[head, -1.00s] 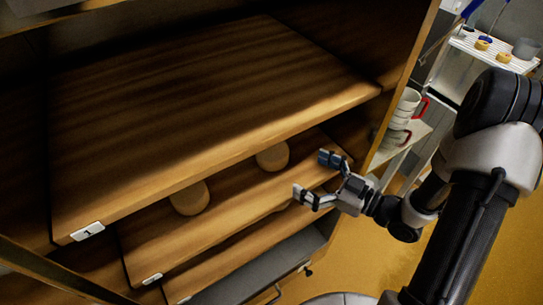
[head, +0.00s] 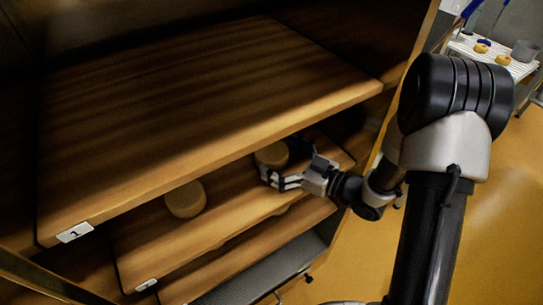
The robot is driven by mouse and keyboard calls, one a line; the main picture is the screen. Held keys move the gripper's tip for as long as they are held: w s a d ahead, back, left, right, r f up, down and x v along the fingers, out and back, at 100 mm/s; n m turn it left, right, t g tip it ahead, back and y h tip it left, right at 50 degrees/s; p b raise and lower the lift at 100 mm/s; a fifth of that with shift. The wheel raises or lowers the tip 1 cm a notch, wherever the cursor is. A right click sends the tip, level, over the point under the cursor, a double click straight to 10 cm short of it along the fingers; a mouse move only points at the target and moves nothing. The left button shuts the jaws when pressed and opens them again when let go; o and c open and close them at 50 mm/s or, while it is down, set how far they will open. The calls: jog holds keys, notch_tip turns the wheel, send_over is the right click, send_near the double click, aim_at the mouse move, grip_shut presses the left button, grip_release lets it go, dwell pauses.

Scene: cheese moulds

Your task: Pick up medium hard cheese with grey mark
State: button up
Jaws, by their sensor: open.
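Two round, pale tan cheeses stand on the second shelf board, under the top board. The right cheese (head: 272,155) is partly hidden by my gripper and the top board's edge. The left cheese (head: 185,200) stands apart, nearer the front left. I cannot make out a grey mark on either one. My gripper (head: 283,164) is open at the right cheese, with one finger in front of it and the other behind its right side. Whether the fingers touch it I cannot tell.
The top board (head: 200,120) is bare, labelled 1, and hangs close above the cheeses. The second board (head: 150,245) has free room around the left cheese. Another board lies below. A white rack (head: 490,52) with small yellow rounds and a grey pot stands at the far right.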

jog(key=shift+c, duration=0.5)
jog(key=c, duration=1)
jog(key=shift+c, duration=0.2)
jog(key=shift+s+d+r+p, duration=0.2)
jog(key=shift+d+r+p, duration=0.2)
jog(key=shift+r, duration=0.1)
jog(key=s+d+r+p, duration=0.4)
jog(key=s+d+r, duration=0.3)
jog(key=d, duration=0.4)
jog(key=shift+s, duration=0.2)
